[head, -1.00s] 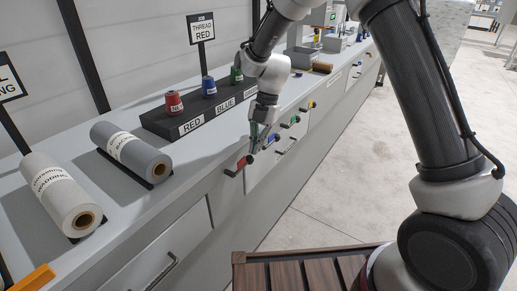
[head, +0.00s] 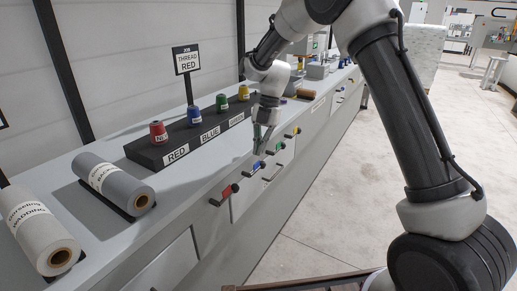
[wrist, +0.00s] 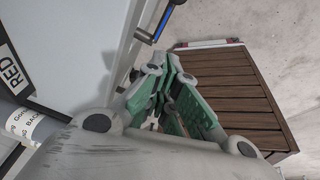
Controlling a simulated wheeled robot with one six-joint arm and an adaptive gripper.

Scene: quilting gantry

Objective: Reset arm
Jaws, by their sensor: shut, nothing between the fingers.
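My gripper (head: 262,150) is shut and empty, pointing down in front of the counter's front face. In the head view its tips appear just above the blue-knobbed lever (head: 259,165); I cannot tell the exact gap. The red-knobbed lever (head: 222,195) is to its lower left, and the green-knobbed lever (head: 278,147) is just to its right. In the wrist view my gripper (wrist: 168,112) shows green finger pads close together, with no object between them. A blue-marked handle (wrist: 162,24) shows above them there.
The counter (head: 95,238) carries a dark rack (head: 140,154) with red (head: 158,132), blue (head: 194,116), green (head: 221,103) and yellow (head: 243,93) spools. A grey roll (head: 115,182) and a white roll (head: 40,232) lie left. A sign (head: 187,59) reads THREAD RED.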

